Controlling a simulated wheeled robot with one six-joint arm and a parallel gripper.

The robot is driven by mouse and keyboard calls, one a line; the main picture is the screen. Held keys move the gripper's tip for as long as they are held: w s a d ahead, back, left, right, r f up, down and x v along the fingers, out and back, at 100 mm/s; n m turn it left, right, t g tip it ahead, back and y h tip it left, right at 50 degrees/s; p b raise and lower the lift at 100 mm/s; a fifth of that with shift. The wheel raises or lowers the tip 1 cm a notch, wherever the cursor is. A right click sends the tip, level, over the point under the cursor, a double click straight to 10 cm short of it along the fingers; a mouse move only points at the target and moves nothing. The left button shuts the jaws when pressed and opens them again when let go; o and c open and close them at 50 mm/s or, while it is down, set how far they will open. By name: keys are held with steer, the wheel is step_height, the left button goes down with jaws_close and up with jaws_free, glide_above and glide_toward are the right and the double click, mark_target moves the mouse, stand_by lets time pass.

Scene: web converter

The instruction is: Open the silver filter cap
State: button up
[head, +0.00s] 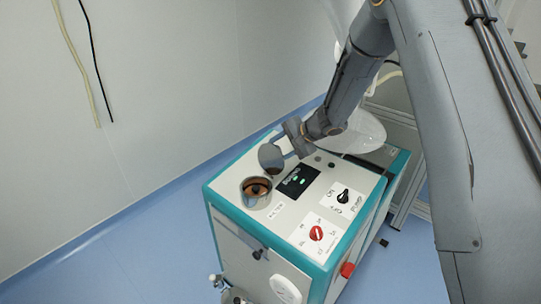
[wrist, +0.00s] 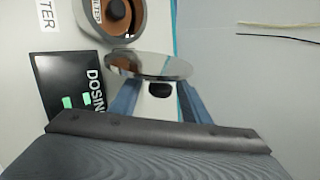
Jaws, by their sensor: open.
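The silver filter cap (head: 271,157) is a shiny round disc, tilted up at the filter port's edge, and the port is uncovered. In the wrist view the cap (wrist: 150,66) shows as a thin ellipse at my fingertips. The filter port (head: 257,193) is a metal ring with a brown inside; it also shows in the wrist view (wrist: 112,20). My gripper (head: 288,149) is just beside the cap, its blue fingers (wrist: 158,88) spread apart. The cap overlaps the fingertips, so whether they touch it is hidden. A small dark round part shows between the fingers.
The white and teal machine top carries a dark display (head: 298,181), a black pump knob (head: 343,196) and a red knob (head: 316,233). A clear round cover (head: 358,133) lies behind my arm. Open floor lies left of the machine.

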steer(key=shift+b+v, duration=0.5)
steer(key=shift+v, duration=2.05)
